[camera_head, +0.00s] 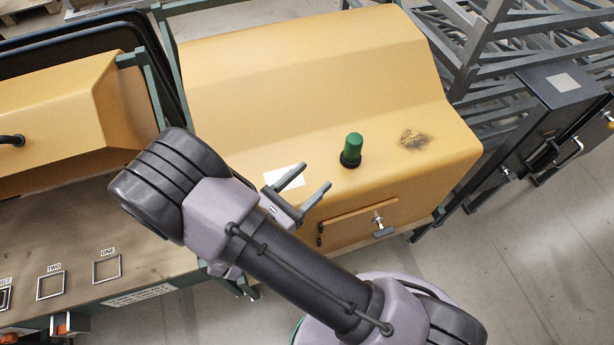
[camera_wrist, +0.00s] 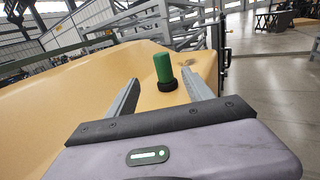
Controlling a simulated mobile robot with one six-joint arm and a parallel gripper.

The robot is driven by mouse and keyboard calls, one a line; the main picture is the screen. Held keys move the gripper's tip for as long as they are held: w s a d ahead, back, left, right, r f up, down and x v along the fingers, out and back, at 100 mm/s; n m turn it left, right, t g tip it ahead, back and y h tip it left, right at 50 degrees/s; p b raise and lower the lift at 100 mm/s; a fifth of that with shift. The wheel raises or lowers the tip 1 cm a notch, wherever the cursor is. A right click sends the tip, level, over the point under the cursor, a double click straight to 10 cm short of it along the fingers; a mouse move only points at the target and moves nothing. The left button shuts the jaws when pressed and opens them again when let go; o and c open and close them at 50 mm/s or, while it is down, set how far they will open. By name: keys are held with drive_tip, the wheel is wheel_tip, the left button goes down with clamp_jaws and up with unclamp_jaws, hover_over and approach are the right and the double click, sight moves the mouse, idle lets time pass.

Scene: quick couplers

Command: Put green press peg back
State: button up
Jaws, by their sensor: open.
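The green press peg (camera_head: 354,147) stands upright in a black collar (camera_head: 350,161) on the sloped front of the yellow housing. In the wrist view the green peg (camera_wrist: 163,68) shows beyond my fingertips, between the two fingers, with its black collar (camera_wrist: 167,85) below it. My gripper (camera_head: 317,177) is open and empty. It is to the left of the peg in the head view, pointing toward it, with a clear gap between. In the wrist view my gripper (camera_wrist: 160,85) has its fingers spread wide. Whether the peg is fully seated cannot be told.
The yellow housing (camera_head: 300,60) has a dark smudge right of the peg, a white label (camera_head: 284,179) and a panel with a latch (camera_head: 380,226). A bench (camera_head: 160,230) with marked square frames is at lower left. Grey metal racks (camera_head: 510,60) stand at upper right.

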drive_tip(key=shift+s+a, duration=0.3)
drive_tip(key=shift+s, duration=0.05)
drive_tip(key=s+d+r+m+g+y, duration=0.7)
drive_tip(key=s+d+r+m+g, duration=0.55)
drive_tip(key=m, duration=0.85)
wheel_tip(320, 180, up, 9)
drive_tip(key=a+m+t+y+b, duration=0.1)
drive_tip(key=a+m+t+y, duration=0.2)
drive_tip(key=m, duration=0.7)
drive_tip(key=t+y, duration=0.2)
drive_tip(key=y, duration=0.2)
drive_tip(key=shift+w+r+m+y, duration=0.15)
drive_tip(key=shift+w+m+y, duration=0.15)
